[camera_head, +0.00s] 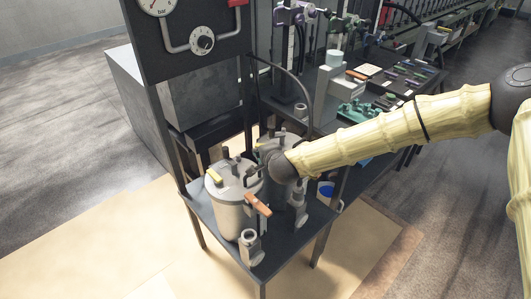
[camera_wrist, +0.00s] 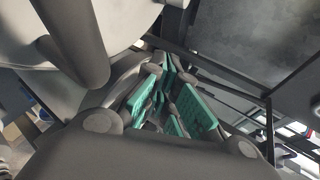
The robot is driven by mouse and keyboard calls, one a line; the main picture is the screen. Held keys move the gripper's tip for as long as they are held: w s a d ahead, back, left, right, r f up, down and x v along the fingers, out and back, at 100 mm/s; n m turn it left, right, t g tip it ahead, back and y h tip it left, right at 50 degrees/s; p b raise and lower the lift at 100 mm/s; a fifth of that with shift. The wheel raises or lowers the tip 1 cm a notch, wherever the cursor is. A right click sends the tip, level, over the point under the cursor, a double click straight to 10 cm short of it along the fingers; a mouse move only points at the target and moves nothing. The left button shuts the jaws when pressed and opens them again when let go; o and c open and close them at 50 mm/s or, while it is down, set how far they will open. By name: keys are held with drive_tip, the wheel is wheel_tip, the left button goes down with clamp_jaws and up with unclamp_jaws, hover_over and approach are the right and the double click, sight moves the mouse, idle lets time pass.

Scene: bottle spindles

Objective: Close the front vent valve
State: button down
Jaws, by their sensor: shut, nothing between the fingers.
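Two grey cylindrical vessels stand close together: a front vessel (camera_head: 234,190) and a rear vessel (camera_head: 270,150). The front vessel has an orange lever (camera_head: 258,203) on its right side, a yellow handle (camera_head: 215,180) at its left and dark fittings on its lid. Which of these is the front vent valve I cannot tell. My gripper (camera_wrist: 165,85), with teal finger pads, is shut and empty. In the head view it is at the vessels' lids, mostly hidden by my wrist. In the wrist view, a pale vessel surface (camera_wrist: 130,20) and a dark rod-like part lie close beside the fingers.
The vessels stand on a dark metal stand (camera_head: 205,210) with a small pipe fitting (camera_head: 250,245) at its front corner. A dark panel with a gauge (camera_head: 157,4) and a dial (camera_head: 202,40) rises behind. A cluttered bench (camera_head: 375,95) is at the right. Floor at the left is clear.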

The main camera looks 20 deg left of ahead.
drive_tip(key=shift+a+f, duration=0.2)
idle(0.6)
drive_tip(key=v, duration=1.2)
idle(0.4)
